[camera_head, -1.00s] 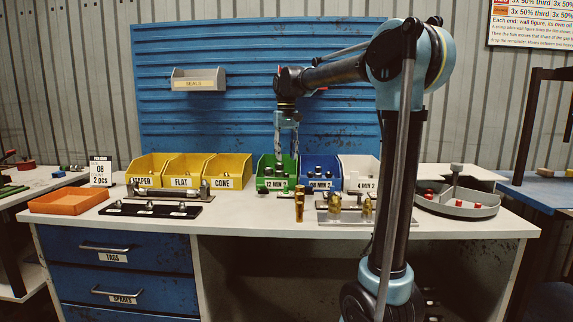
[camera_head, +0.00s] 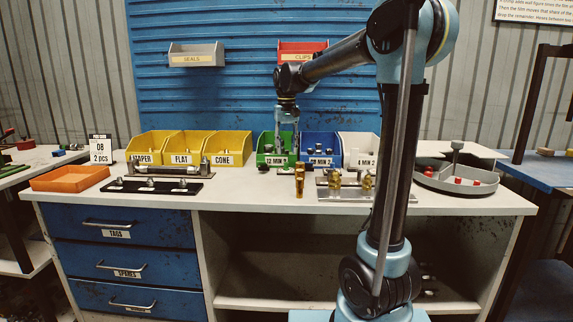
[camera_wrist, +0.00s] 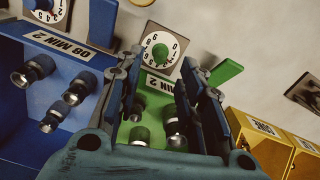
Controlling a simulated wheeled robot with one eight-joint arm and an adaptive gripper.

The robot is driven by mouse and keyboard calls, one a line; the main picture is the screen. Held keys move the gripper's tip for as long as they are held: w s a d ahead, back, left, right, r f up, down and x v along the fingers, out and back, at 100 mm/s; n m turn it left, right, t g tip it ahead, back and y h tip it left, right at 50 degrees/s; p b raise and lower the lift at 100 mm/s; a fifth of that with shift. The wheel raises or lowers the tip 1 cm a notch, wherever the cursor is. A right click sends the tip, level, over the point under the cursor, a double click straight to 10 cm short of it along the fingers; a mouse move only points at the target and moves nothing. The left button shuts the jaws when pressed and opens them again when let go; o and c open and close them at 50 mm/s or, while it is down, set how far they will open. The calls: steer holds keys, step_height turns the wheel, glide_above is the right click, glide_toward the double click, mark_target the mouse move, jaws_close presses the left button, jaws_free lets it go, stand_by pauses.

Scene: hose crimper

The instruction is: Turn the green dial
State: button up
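The green dial (camera_wrist: 160,52) is a green knob on a white, numbered plate, seen in the wrist view just beyond the front label of the green bin (camera_wrist: 157,108). I cannot make it out in the head view. My gripper (camera_wrist: 165,82) is open, with its two dark fingers wide apart. The dial shows in the gap between them, farther off, and nothing is held. In the head view my gripper (camera_head: 286,144) points down over the green bin (camera_head: 276,161). Several metal fittings (camera_wrist: 172,122) lie in that bin, between and below the fingers.
Yellow bins (camera_head: 182,160) stand left of the green bin in the head view. Brass fittings (camera_head: 299,180) stand in front.

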mark_target(286, 166)
steer(key=shift+f, duration=3.15)
steer(key=shift+c, duration=0.2)
jaws_close()
